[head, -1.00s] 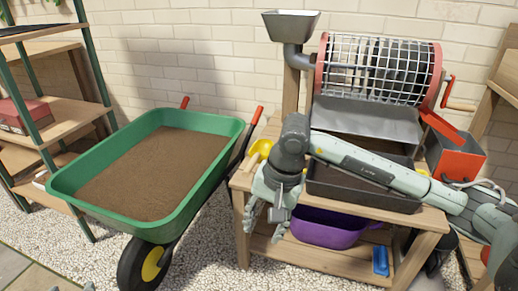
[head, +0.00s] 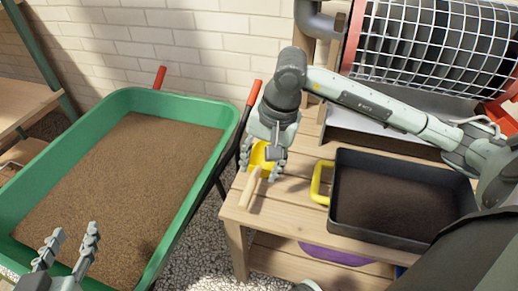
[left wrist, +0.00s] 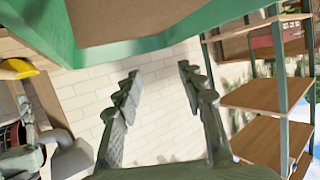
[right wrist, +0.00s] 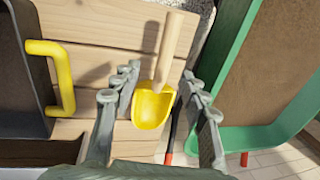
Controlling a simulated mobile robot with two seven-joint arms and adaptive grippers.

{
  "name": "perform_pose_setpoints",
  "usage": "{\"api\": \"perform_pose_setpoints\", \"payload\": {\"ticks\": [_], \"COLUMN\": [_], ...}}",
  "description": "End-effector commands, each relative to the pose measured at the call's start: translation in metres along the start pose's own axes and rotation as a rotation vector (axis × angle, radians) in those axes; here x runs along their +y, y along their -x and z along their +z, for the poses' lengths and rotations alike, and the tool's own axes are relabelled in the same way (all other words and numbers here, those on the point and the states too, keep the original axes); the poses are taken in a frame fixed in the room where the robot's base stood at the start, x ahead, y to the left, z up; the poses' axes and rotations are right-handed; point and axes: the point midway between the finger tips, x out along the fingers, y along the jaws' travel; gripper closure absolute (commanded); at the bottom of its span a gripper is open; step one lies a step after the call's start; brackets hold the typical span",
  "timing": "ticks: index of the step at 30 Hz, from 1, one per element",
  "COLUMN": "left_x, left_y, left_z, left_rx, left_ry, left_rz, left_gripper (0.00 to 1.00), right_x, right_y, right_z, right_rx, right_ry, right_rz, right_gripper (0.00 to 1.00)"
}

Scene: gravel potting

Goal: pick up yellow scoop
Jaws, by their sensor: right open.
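The yellow scoop (head: 262,158) has a yellow bowl and a pale wooden handle, and lies near the left end of the wooden table (head: 290,208). My right gripper (head: 262,174) is open over it. In the right wrist view the scoop (right wrist: 153,108) shows between the fingertips of my right gripper (right wrist: 157,85), with its handle pointing away. I cannot tell whether the fingers touch it. My left gripper (head: 66,250) is open and empty over the near part of the wheelbarrow. It also shows in the left wrist view (left wrist: 157,72).
A black tray of soil (head: 345,205) with a yellow handle (head: 318,183) stands right of the scoop. The green wheelbarrow (head: 222,112) full of soil is at the left. A mesh drum sifter (head: 430,45) stands behind. A purple tub (head: 335,254) is below.

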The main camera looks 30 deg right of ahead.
Motion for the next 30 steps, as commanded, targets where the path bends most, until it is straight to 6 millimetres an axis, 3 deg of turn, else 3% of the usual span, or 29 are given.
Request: {"api": "perform_pose_setpoints", "payload": {"ticks": [11,19,28,30], "left_x": [0.006,0.01,0.011,0.011], "left_y": [-0.001,0.0,0.0,0.0], "left_z": [-0.013,-0.021,-0.025,-0.025], "left_rx": [0.06,0.104,0.118,0.118], "left_ry": [0.006,0.01,0.012,0.012], "left_rz": [0.013,0.021,0.024,0.024], "left_gripper": [0.6,0.6,0.6,0.6], "right_x": [-0.002,-0.005,-0.005,-0.005], "right_y": [-0.035,-0.073,-0.078,-0.078], "right_z": [0.002,0.003,0.002,0.002], "right_rx": [-0.004,-0.004,0.0,0.0], "right_ry": [0.0,0.0,0.0,0.0], "right_rz": [0.001,0.0,0.0,0.0], "right_gripper": [0.56,0.56,0.56,0.62]}}
